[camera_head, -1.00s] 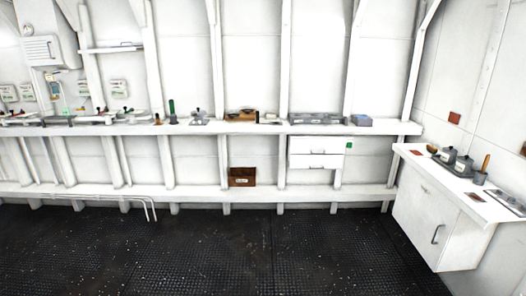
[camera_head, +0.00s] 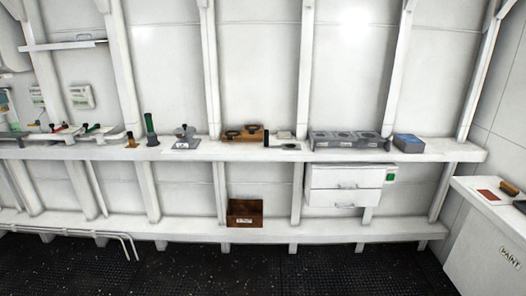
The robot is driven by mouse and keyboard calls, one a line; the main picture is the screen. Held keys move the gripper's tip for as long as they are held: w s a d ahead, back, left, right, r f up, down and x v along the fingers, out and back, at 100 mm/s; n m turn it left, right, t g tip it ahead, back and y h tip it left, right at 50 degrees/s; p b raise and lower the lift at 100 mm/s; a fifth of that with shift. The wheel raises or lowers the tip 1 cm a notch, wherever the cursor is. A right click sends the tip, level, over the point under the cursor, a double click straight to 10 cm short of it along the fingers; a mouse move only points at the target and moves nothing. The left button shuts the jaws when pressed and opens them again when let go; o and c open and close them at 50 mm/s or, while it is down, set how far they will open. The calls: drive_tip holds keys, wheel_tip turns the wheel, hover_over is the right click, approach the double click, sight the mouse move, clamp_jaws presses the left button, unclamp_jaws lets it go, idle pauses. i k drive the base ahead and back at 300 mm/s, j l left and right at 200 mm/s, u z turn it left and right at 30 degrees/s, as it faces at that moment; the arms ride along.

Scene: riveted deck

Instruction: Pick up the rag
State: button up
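I cannot pick out a rag for certain. A blue-topped, box-shaped item (camera_head: 408,143) sits at the right end of the long white shelf (camera_head: 330,155). A flat reddish-brown patch (camera_head: 488,195) lies on the white counter at the right edge. Both are too small to tell whether either is cloth. My gripper is not in view.
The shelf also holds a grey tray with compartments (camera_head: 348,140), a wooden block with dark rings (camera_head: 245,134) and a green-topped cylinder (camera_head: 151,130). White drawers (camera_head: 345,186) hang below it. A brown box (camera_head: 245,212) stands on the lower ledge. The dark deck (camera_head: 200,270) in front is clear.

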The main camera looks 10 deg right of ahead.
sight(281, 134)
drive_tip(key=i+j+z, duration=0.1)
drive_tip(key=i, duration=0.35)
drive_tip(key=i+j+z, duration=0.1)
drive_tip(key=i, duration=0.3)
drive_tip(key=i+j, duration=0.1)
drive_tip(key=i, duration=2.5)
